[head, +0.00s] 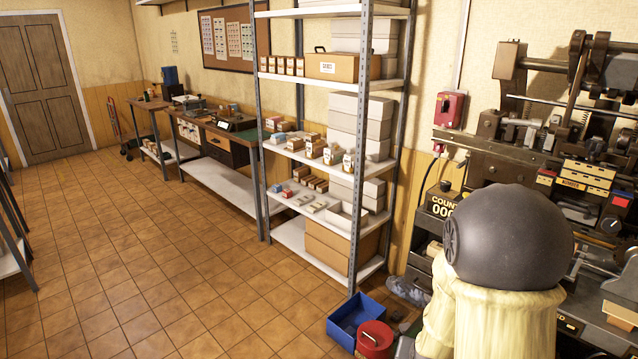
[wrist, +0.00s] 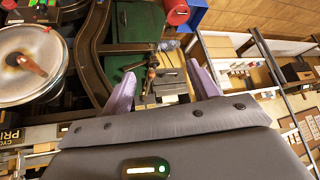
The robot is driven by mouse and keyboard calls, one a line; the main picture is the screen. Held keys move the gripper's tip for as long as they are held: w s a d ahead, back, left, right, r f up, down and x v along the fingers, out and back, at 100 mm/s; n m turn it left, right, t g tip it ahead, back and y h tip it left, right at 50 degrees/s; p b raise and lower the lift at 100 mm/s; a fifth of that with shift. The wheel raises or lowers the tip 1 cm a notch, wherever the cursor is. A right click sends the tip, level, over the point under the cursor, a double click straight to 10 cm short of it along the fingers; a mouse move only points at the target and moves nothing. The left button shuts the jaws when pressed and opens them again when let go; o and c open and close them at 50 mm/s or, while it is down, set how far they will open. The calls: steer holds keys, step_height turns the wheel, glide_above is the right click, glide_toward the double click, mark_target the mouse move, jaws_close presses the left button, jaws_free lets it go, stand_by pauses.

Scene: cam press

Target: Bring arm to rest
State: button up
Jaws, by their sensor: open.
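My gripper (wrist: 162,85) shows in the wrist view with its two purple fingers spread wide apart. It is open, and nothing is held between the fingers. In the head view my arm, with a dark round joint and a pale cover, stands at the lower right in front of the press machine (head: 600,180). The gripper itself is hidden in the head view. The wrist view is turned on its side and shows a round metal plate (wrist: 25,65) and a curved dark rail to the left of the fingers.
A metal shelf rack (head: 318,178) with boxes stands left of the machine. A blue bin (head: 350,318) and a red can (head: 374,338) are on the floor by its foot. A workbench (head: 225,135) runs along the wall. The tiled floor (head: 140,260) at left is clear.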

steer(key=s+a+r+n+g+y+p, duration=0.1)
steer(key=s+a+r+n+g, duration=0.3)
steer(key=s+r, duration=0.5)
steer(key=s+a+y, duration=0.1)
steer(key=a, duration=0.1)
steer(key=shift+a+n+p, duration=0.3)
steer(key=shift+a+p, duration=0.05)
steer(key=shift+p, duration=0.05)
